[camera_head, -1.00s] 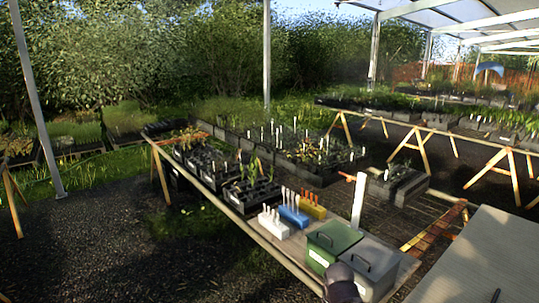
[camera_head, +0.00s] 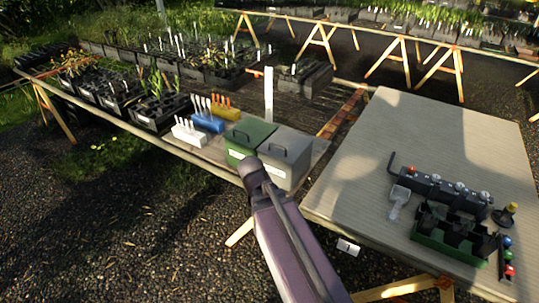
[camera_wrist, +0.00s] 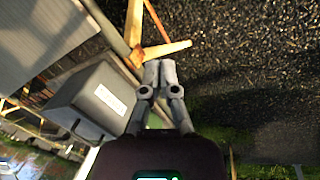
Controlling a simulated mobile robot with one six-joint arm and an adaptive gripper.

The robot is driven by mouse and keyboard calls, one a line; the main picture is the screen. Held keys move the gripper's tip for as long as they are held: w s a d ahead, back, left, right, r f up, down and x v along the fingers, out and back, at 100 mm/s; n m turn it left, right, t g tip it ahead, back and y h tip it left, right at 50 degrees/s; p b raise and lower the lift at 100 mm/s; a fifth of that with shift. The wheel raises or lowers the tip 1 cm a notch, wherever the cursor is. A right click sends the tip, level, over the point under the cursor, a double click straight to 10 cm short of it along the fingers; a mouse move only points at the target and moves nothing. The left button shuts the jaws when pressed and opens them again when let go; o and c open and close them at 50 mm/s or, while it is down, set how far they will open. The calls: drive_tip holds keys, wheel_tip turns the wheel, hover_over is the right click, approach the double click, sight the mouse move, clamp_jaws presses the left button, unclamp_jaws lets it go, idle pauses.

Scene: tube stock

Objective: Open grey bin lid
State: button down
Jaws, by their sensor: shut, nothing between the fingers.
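The grey bin (camera_head: 292,160) stands at the right front end of the long bench, beside a green bin (camera_head: 238,143). Its lid is down, with a dark handle on top. In the wrist view the grey bin (camera_wrist: 72,88) appears tilted on the left, with a white label on its side. My gripper (camera_wrist: 160,66) is shut and empty; its fingers are to the right of the bin in that view, apart from it in the picture. In the head view my arm covers the bin's lower left part, and my fingers are hidden.
White (camera_head: 187,133), blue (camera_head: 208,122) and yellow (camera_head: 226,114) tube racks stand left of the bins. A white post (camera_head: 268,95) rises behind them. A table (camera_head: 360,150) at right holds a scoop (camera_head: 399,200) and a green-based tray (camera_head: 450,250).

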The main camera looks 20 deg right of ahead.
drive_tip(key=w+d+f+n+t+h+b, duration=0.2)
drive_tip(key=w+d+f+n+h+b, duration=0.2)
drive_tip(key=w+d+h+b, duration=0.15)
drive_tip(key=n+t+h+b, duration=0.8)
drive_tip(key=n+t+b, duration=0.1)
drive_tip(key=n+b, duration=0.95)
approach(272, 156)
drive_tip(key=r+p, duration=0.1)
drive_tip(key=shift+d+r+n, duration=0.15)
drive_tip(key=shift+r+n, duration=0.1)
drive_tip(key=shift+p+x, duration=1.05)
drive_tip(key=shift+x, duration=3.95)
drive_tip(key=shift+r, duration=0.25)
